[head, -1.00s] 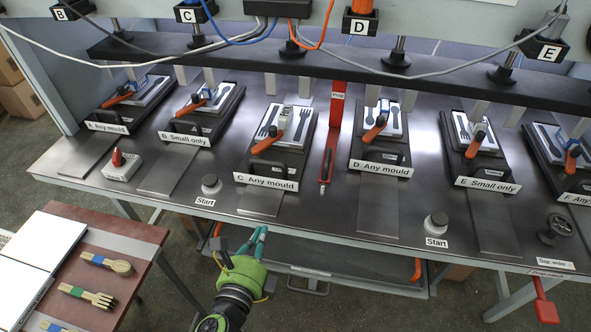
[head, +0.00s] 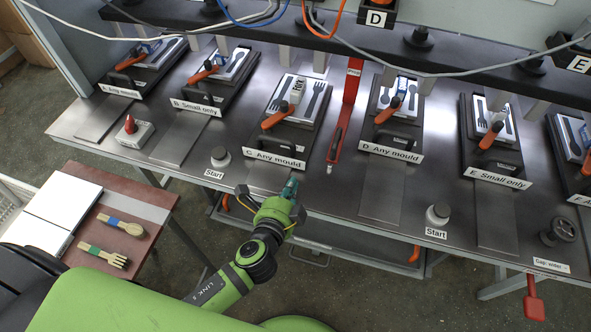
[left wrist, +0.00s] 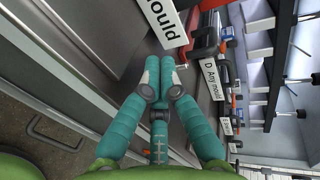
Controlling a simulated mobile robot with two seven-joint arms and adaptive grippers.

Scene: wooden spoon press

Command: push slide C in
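Slide C (head: 307,117) is a black carriage bearing a white mould with dark cutlery shapes and an orange-handled clamp (head: 278,115). Its white label "C Any mould" (head: 275,159) is at the front, with a black handle (head: 284,138) just behind it. A bare metal runner (head: 267,180) shows in front of the label. My left gripper (head: 290,186) has teal fingers, is empty, and is near the table's front edge, in front of the label and apart from it. In the left wrist view its fingertips (left wrist: 160,70) are together, below the partly seen label (left wrist: 165,20). My right gripper is not in view.
A red prop bar (head: 346,115) stands right of slide C, with slide D (head: 397,135) beyond. Slide B (head: 215,85) and a Start button (head: 220,157) are on the left. A black beam (head: 340,50) and hanging cables cross above. Wooden cutlery (head: 120,225) lies on a side table.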

